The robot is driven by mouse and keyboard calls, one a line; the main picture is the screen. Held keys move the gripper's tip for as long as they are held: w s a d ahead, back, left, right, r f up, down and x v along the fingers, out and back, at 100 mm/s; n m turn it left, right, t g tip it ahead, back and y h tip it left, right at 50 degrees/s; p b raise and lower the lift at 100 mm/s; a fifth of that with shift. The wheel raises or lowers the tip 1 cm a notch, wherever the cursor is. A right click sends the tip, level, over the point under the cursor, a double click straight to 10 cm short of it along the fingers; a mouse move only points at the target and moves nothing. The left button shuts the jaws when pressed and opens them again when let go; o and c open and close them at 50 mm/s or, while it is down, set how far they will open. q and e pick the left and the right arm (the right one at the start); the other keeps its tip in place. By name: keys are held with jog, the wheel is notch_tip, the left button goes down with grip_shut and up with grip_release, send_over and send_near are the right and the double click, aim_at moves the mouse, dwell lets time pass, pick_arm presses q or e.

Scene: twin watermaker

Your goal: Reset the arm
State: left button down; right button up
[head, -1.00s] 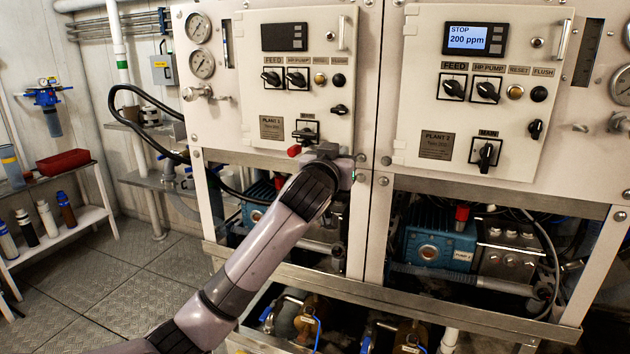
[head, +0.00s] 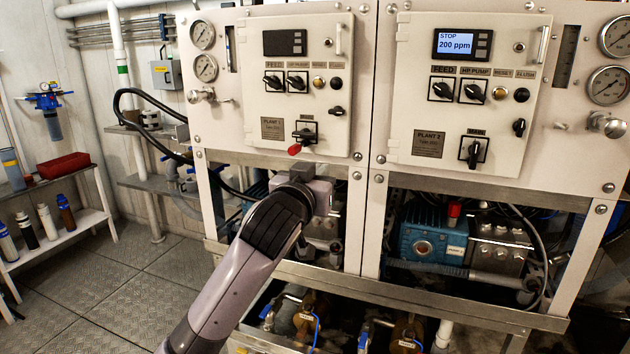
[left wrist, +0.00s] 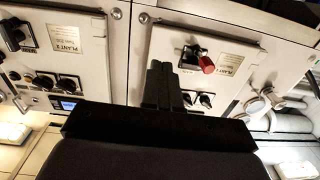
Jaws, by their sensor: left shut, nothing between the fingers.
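My left arm reaches up from the bottom of the head view. Its wrist end and gripper (head: 308,186) are in front of the lower part of the Plant 1 cabinet, below the main switch (head: 305,133). The fingers are hard to see there. In the left wrist view the left gripper (left wrist: 160,70) has its dark fingers together with nothing between them. A red piece (head: 295,149) hangs at the Plant 1 main switch. It also shows in the left wrist view (left wrist: 206,64), to the right of the fingers and apart from them in the picture. My right gripper is not in view.
The Plant 2 panel (head: 460,90) stands right of the Plant 1 panel (head: 290,85), its display reading STOP, 200 ppm. A blue pump (head: 430,240) sits below. A shelf with bottles and a red bin (head: 63,166) is at left. The floor (head: 110,285) between is clear.

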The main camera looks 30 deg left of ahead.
pick_arm(q)
jog(key=s+d+f+m+g+h+p, duration=0.15)
jog(key=s+d+f, duration=0.25)
jog(key=f, duration=0.8)
jog(key=s+d+f+m+g+h+p, duration=0.1)
jog(key=s+d+f+m+g+h, duration=0.2)
jog(key=f, duration=0.9)
jog(key=s+d+f+g+h, duration=0.1)
jog(key=s+d+f, duration=0.2)
jog(key=s+f, duration=0.4)
jog(key=s+d+f+g+h+p, duration=0.1)
jog(key=s+d+f, duration=0.2)
jog(key=s+f, duration=0.5)
jog(key=s+m, duration=0.1)
jog(key=s, duration=0.3)
jog(key=shift+s+p, duration=0.3)
jog(key=shift+s, duration=0.05)
jog(key=shift+f, duration=0.1)
